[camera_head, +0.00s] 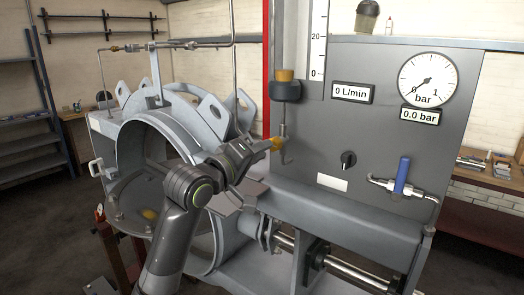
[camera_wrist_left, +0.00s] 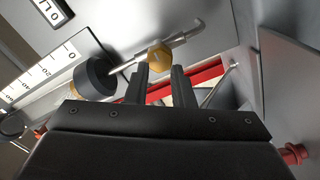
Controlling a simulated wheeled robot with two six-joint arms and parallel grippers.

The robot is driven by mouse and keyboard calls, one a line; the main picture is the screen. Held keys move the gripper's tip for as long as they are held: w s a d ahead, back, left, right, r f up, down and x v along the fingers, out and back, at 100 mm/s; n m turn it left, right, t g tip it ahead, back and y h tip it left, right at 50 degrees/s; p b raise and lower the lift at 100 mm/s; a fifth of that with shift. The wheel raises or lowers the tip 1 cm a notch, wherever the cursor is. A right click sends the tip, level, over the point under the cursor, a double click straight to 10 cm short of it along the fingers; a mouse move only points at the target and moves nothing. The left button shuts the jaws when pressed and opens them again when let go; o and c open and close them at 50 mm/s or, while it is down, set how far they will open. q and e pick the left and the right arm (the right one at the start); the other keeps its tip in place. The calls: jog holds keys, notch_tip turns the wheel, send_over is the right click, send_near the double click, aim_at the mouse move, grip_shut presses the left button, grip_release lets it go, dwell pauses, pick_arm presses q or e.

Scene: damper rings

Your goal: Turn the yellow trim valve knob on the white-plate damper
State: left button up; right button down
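A yellow hex knob (camera_head: 276,144) sits on a thin tube below the flow meter's black base, in front of the grey panel. It also shows in the wrist view (camera_wrist_left: 160,57), just past the fingertips and lined up with the gap between them. My left gripper (camera_head: 261,147) is at this knob, its fingers apart; the wrist view shows the gap (camera_wrist_left: 159,75) with nothing clearly clamped. Whether a finger touches the knob I cannot tell. A white plate (camera_head: 332,183) is on the panel under a black dial knob (camera_head: 348,160). My right gripper is not in view.
The large grey ring housing (camera_head: 152,135) with lugs stands left of my gripper. A grey ledge (camera_head: 345,215) runs below it. A blue-handled valve (camera_head: 402,175) and a gauge (camera_head: 428,79) are at the right. The flow meter's black base (camera_wrist_left: 93,76) is close to the left finger.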

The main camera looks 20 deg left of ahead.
pick_arm(q)
jog(key=shift+s, duration=0.2)
jog(key=v, duration=0.6)
dwell(0.4)
